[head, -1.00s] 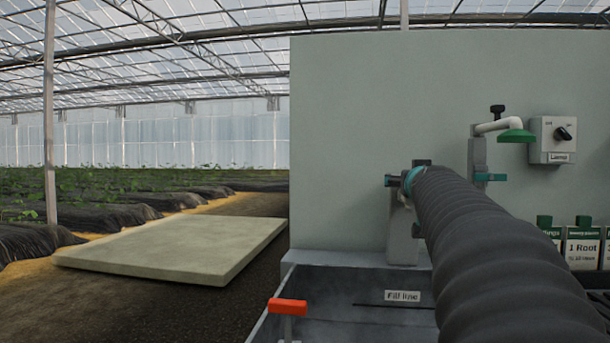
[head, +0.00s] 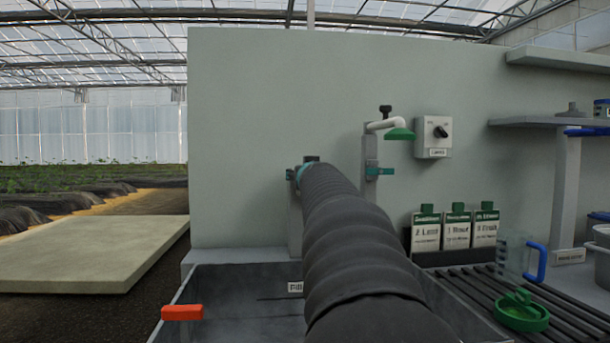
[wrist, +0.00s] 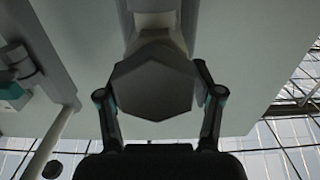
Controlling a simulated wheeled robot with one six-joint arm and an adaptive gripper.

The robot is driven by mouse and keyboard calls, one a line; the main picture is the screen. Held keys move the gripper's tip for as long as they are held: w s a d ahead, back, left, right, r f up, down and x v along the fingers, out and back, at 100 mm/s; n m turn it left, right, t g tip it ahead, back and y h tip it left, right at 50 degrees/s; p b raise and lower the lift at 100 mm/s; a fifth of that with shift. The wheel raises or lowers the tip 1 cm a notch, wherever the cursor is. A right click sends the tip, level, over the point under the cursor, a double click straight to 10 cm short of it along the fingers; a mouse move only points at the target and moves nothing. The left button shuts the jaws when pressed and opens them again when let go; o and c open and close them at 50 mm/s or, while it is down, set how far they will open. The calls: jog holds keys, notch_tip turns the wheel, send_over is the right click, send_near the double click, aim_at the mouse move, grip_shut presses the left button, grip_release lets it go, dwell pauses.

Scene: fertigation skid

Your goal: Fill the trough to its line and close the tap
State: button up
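The dark grey trough (head: 232,285) stands low in front of the wall panel; my arm's ribbed sleeve hides much of its inside. I cannot tell its water level. A white label (head: 295,287) and dark line mark its back wall. An orange-red handle (head: 182,312) is at its front left. A grey upright (head: 295,225) with teal and dark parts at its top stands behind my sleeve. In the wrist view, my gripper (wrist: 156,88) has its fingers apart on either side of a grey hexagonal part (wrist: 152,90). Contact is unclear. The head view hides my fingers.
A spout with a green head (head: 399,134) and a switch box (head: 434,138) are on the wall. Several labelled containers (head: 456,229) stand right of the trough. A slatted rack (head: 470,290) holds a clear jug (head: 516,260) and green lid (head: 522,311). Pale slab (head: 95,255) lies left.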

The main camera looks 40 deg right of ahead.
jog(key=shift+f+y+b, duration=0.15)
jog(key=shift+y+b, duration=0.15)
jog(key=shift+b, duration=0.8)
jog(key=n+t+y+b, duration=0.1)
jog(key=b, duration=0.3)
jog(key=shift+w+d+f, duration=0.1)
jog(key=shift+f, duration=0.1)
jog(key=n+y+b, duration=0.1)
jog(key=b, duration=0.2)
jog(key=shift+t+y+b, duration=0.3)
jog(key=shift+b, duration=0.05)
jog(key=shift+n+y+b, duration=0.5)
jog(key=shift+y+b, duration=0.1)
jog(key=shift+b, duration=0.05)
jog(key=shift+r+n+t+y+b, duration=0.2)
jog(key=shift+n+t+y+b, duration=0.25)
jog(key=shift+n+y, duration=0.55)
jog(key=n+y, duration=0.1)
jog(key=y, duration=0.1)
jog(key=shift+d+r+y+p, duration=0.1)
jog(key=shift+y+p, duration=0.2)
jog(key=shift+n+y+p, duration=1)
jog(key=shift+n+y, duration=0.2)
jog(key=shift+y, duration=0.7)
jog(key=shift+a+y, duration=0.2)
jog(key=shift+y, duration=0.1)
jog(key=shift+r, duration=0.1)
